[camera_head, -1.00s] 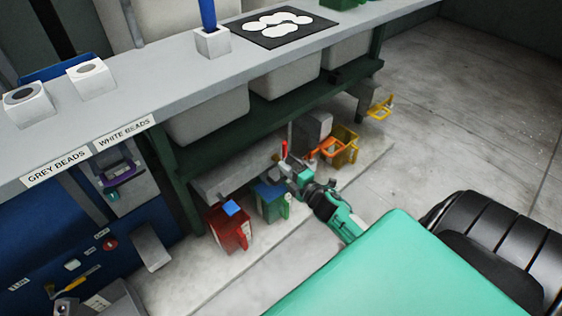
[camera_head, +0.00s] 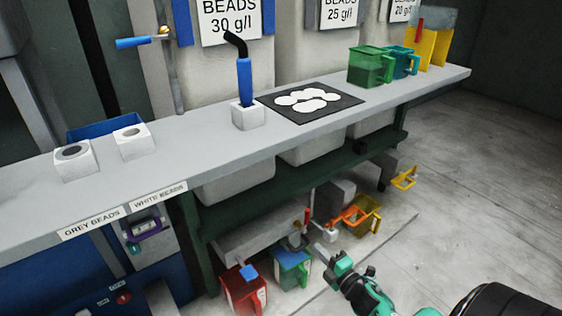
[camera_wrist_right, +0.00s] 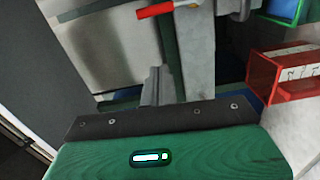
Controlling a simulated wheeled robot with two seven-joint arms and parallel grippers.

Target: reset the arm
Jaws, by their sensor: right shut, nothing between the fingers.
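My right gripper (camera_head: 322,250) is in the lower middle of the head view, at the end of my green and black arm. It is shut and empty, in front of the low shelf with the jugs. In the right wrist view its closed fingers (camera_wrist_right: 158,85) point toward the shelf area, with a red handle (camera_wrist_right: 155,10) ahead of them. My left gripper is not in view.
A red jug (camera_head: 243,290), a green jug (camera_head: 291,270) and a yellow jug (camera_head: 366,216) stand low under the grey bench (camera_head: 215,140). The bench holds a black mat (camera_head: 345,101) with white discs and a green jug (camera_head: 370,66). Floor (camera_head: 475,190) at right is clear.

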